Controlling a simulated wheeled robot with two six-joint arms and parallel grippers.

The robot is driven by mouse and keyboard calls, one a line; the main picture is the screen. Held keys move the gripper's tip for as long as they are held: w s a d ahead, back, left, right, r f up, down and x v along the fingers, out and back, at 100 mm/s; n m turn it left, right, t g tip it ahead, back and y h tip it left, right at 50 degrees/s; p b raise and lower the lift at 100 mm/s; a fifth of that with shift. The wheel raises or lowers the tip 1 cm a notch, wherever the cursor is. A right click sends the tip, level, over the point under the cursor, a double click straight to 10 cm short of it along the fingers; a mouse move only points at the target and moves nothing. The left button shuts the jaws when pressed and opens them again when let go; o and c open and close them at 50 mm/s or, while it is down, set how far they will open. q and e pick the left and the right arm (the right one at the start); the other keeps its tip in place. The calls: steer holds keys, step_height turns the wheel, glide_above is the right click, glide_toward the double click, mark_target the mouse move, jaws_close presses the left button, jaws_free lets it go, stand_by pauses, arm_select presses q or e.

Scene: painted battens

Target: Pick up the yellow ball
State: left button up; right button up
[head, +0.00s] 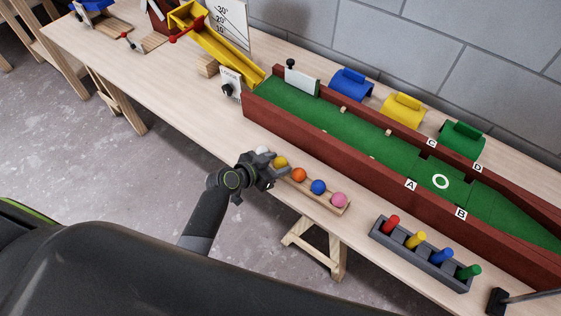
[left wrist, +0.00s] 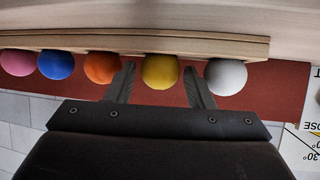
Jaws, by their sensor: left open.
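The yellow ball (head: 281,162) sits in a wooden rack (head: 322,200) on the table, between a white ball (head: 263,151) and an orange ball (head: 299,175). My left gripper (head: 266,176) is open at the rack, close to the yellow ball. In the left wrist view the yellow ball (left wrist: 160,71) shows between the two fingers of my left gripper (left wrist: 158,85), with a gap on each side. The white ball (left wrist: 226,77) lies just outside one finger and the orange ball (left wrist: 102,68) just outside the other. My right gripper is not in view.
A blue ball (head: 318,187) and a pink ball (head: 339,200) sit farther along the rack. Behind it runs a green lane with red walls (head: 330,161). A grey box of coloured pegs (head: 424,262) stands to the right. Bare table lies left of the rack.

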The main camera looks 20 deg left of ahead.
arm_select(q)
steer(key=shift+w, duration=0.1)
steer(key=c, duration=0.7)
steer(key=shift+c, duration=0.2)
